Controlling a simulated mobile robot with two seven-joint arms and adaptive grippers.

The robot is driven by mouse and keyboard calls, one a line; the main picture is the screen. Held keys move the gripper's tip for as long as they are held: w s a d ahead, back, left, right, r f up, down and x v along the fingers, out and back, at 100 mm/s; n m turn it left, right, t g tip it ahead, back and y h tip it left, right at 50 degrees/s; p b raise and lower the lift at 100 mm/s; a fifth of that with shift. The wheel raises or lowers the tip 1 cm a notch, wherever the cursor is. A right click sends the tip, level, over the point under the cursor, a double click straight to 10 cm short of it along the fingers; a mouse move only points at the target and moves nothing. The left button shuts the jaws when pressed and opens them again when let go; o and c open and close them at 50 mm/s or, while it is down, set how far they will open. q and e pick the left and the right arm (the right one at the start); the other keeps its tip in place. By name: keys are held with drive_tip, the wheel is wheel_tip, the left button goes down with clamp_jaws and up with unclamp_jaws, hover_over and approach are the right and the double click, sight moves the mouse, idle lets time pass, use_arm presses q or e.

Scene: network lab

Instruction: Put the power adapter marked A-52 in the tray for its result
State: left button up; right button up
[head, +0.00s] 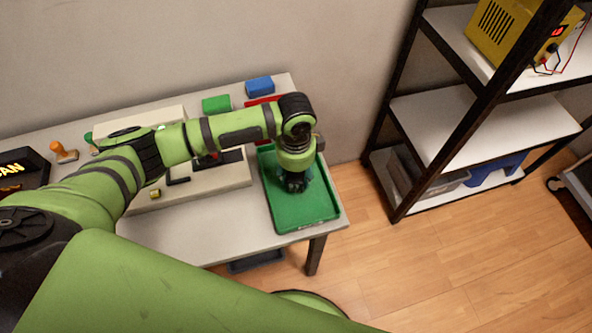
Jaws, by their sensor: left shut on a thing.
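A green tray (305,212) lies at the right end of the white table. My left gripper (294,184) points down over the tray, near its middle. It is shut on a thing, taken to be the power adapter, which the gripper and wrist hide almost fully. No A-52 mark can be read, and I cannot tell whether the thing touches the tray floor. A red tray (259,101) is behind the green one, partly covered by my arm. My right gripper is not in view.
A pale test unit (215,183) stands left of the green tray, partly behind my arm. A green block (216,104) and a blue block (260,86) are at the table's back. A stamp (65,154) and a black sign (25,166) are at left. A shelf rack (440,125) stands right.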

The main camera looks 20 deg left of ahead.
use_arm(q)
drive_tip(key=shift+f, duration=0.1)
drive_tip(key=o, duration=1.3)
drive_tip(key=shift+c, duration=0.2)
wheel_tip(320, 180, up, 12)
drive_tip(key=b, duration=0.1)
